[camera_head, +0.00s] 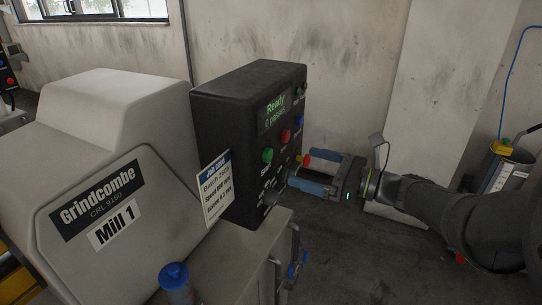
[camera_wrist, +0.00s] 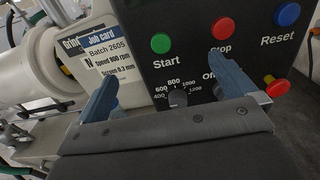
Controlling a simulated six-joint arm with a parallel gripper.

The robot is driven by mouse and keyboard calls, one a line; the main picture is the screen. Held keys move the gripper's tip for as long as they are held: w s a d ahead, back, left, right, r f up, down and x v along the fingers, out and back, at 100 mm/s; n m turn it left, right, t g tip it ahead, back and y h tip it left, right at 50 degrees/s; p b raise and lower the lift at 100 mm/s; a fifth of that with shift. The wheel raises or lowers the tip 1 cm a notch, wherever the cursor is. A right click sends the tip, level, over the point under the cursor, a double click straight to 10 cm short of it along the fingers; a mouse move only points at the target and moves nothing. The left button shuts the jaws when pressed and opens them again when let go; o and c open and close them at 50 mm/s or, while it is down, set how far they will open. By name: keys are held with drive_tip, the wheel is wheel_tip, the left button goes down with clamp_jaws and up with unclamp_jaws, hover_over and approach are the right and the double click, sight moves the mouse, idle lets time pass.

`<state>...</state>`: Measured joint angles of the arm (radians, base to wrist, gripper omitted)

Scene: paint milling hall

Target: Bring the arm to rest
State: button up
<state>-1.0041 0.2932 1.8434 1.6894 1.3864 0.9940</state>
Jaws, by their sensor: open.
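My gripper (camera_head: 305,171) is at the right of the picture in the head view, its blue fingers close to the control panel. In the wrist view my gripper (camera_wrist: 163,72) has its two blue fingers spread wide with nothing between them. The black control box (camera_head: 235,125) of Mill 1 stands upright, and its screen (camera_head: 275,110) reads "Ready" and "0 passes". In the wrist view a speed knob (camera_wrist: 178,98) with a printed scale sits low between the fingers. I cannot tell whether a finger touches the panel.
The panel carries a green Start button (camera_wrist: 161,43), a red Stop button (camera_wrist: 223,28), a blue Reset button (camera_wrist: 288,14) and a red knob (camera_wrist: 278,88). A job card (camera_head: 215,187) leans by the box. A blue-capped container (camera_head: 175,276) stands in front.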

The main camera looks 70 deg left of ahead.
drive_tip(key=shift+w, duration=0.1)
idle(0.4)
drive_tip(key=v, duration=1)
drive_tip(key=shift+a, duration=0.1)
drive_tip(key=shift+x, duration=2.35)
